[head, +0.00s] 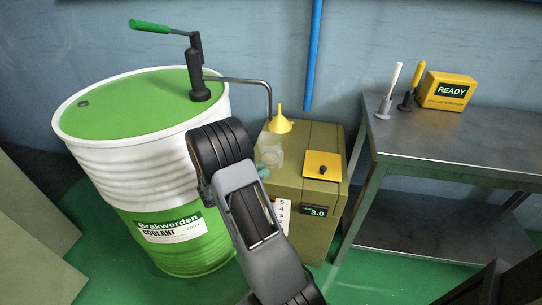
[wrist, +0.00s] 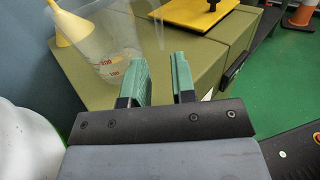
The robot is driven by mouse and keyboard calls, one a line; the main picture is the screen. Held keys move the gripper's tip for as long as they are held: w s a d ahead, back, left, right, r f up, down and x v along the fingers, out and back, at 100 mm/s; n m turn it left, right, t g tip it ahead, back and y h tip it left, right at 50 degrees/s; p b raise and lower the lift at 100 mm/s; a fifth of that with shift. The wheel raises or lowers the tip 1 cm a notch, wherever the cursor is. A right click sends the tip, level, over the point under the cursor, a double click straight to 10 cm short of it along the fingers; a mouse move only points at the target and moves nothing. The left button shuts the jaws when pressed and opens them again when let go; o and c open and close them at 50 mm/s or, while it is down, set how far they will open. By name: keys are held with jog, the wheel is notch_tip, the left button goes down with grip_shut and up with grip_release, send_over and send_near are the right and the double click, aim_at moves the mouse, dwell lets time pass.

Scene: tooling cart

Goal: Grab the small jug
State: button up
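In the head view my gripper (head: 265,168) is right beside the jug, and my arm hides part of the cabinet.
The olive cabinet (head: 310,195) has a yellow plate (head: 322,166) with a black knob. A coolant drum (head: 135,150) stands left, a metal bench (head: 455,140) right.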

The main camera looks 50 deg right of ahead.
aim_at(280, 166)
jog(key=shift+b+x, duration=0.95)
jog(key=shift+x, duration=3.25)
grip_shut()
